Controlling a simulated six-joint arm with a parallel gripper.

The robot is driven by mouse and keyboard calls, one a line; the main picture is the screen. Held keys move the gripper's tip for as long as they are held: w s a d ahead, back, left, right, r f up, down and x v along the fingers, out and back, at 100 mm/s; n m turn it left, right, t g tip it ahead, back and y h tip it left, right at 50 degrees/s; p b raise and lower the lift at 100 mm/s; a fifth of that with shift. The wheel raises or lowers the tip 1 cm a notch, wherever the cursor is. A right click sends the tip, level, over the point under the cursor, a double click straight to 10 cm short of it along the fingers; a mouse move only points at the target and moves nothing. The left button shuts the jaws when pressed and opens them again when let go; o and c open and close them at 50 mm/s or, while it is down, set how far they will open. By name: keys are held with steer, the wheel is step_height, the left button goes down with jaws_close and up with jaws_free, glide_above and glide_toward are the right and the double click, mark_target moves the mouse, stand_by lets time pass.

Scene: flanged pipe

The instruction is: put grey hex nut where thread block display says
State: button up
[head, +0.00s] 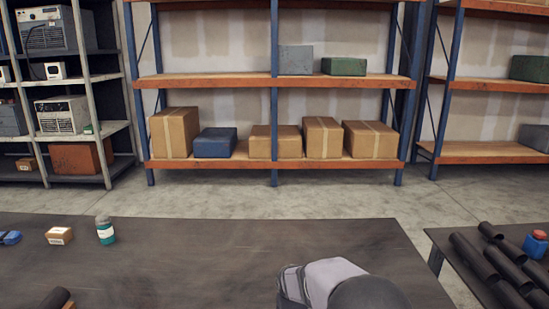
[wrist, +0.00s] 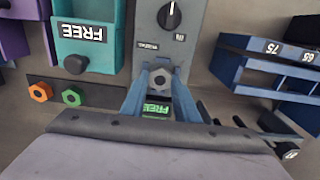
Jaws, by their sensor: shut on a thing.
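In the wrist view, the grey hex nut (wrist: 160,78) sits between the blue fingertips of my gripper (wrist: 160,74), which is shut on it. The nut is over or in front of a grey block (wrist: 184,42) with a black dial; I cannot tell if they touch. A small lit green display (wrist: 157,108), seen between the fingers, appears to read FREE, upside down. A teal bin (wrist: 101,47) to the left carries an upside-down FREE label. The fingers and nut do not show in the head view.
In the wrist view, an orange nut (wrist: 40,92) and a green nut (wrist: 72,97) lie left of my gripper. A purple bin (wrist: 40,43) is at far left. A blue rack (wrist: 232,68) labelled 75 and 65 stands right. In the head view, a bottle (head: 105,232) stands on the dark table (head: 220,255).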

steer(key=shift+r+p, duration=1.45)
steer(key=shift+r, duration=0.1)
steer(key=shift+w+d+r, duration=0.15)
steer(key=shift+d+r, duration=0.15)
steer(key=shift+d, duration=0.15)
steer(key=w+d+r+m+p, duration=0.1)
steer(key=w+d+r+p, duration=0.15)
steer(key=d+r, duration=0.2)
steer(key=s+d+n+p, duration=0.1)
steer(key=s+d, duration=0.4)
steer(key=s, duration=0.8)
steer(key=shift+d+f+p, duration=0.3)
steer(key=shift+f+p, duration=0.15)
steer(key=shift+p, duration=0.3)
